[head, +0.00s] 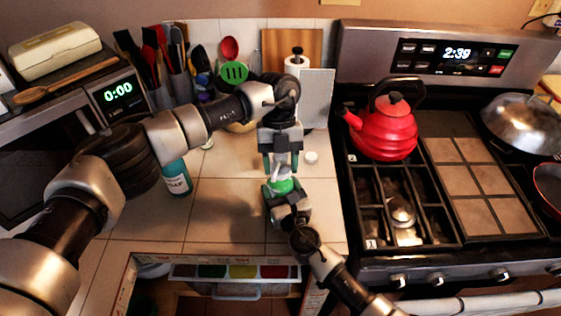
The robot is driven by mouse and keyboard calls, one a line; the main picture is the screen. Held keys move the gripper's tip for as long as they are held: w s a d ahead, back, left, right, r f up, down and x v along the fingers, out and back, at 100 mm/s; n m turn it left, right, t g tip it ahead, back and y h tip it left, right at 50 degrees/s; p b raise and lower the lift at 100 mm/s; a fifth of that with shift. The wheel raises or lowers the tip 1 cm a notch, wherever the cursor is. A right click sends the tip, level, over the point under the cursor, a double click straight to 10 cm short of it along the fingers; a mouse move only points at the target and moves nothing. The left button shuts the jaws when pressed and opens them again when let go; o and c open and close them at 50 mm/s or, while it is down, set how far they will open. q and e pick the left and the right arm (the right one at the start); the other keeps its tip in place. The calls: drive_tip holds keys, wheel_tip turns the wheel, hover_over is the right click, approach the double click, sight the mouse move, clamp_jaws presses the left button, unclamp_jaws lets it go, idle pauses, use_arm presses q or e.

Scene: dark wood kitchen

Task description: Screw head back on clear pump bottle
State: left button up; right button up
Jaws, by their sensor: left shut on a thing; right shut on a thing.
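The clear pump bottle (285,186) stands in the middle of the tiled counter, mostly hidden by my grippers; a bright green part of it shows. The whitish pump head (280,173) is directly above it. My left gripper (281,163) points down from above and is shut on the pump head. My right gripper (281,189) reaches in from the front and is shut on the bottle. The head and bottle look lined up, but I cannot tell whether the threads are engaged.
A small white round item (311,157) lies right of the grippers. A teal soap bottle (176,179) stands to the left. The stove with a red kettle (386,128) is on the right. Utensils and a cutting board (291,47) line the back. An open drawer (235,289) is below.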

use_arm(q)
drive_tip(key=shift+f, duration=0.6)
